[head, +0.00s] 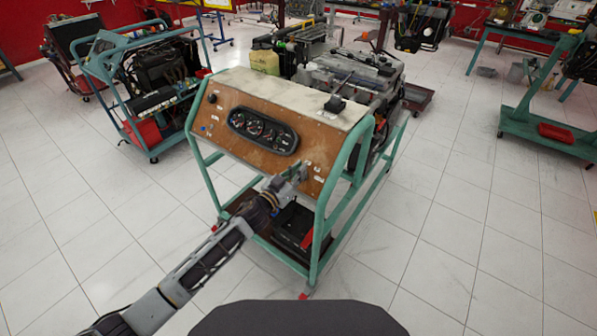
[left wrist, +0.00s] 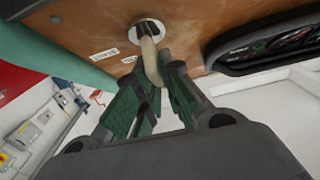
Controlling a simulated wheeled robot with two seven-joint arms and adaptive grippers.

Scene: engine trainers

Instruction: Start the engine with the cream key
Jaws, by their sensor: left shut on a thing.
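The engine trainer has a brown wooden panel (head: 228,138) on a green frame, with a gauge cluster (head: 263,131) in its middle. My left gripper (head: 296,175) is at the panel's lower right. In the left wrist view, my left gripper (left wrist: 152,95) is shut on the cream key (left wrist: 150,60). The key's far end meets a round metal ignition lock (left wrist: 148,31) in the panel. How deep it sits I cannot tell. My right gripper is not in view.
The engine (head: 352,75) stands behind the panel. A black battery (head: 297,228) sits low in the frame under my left gripper.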

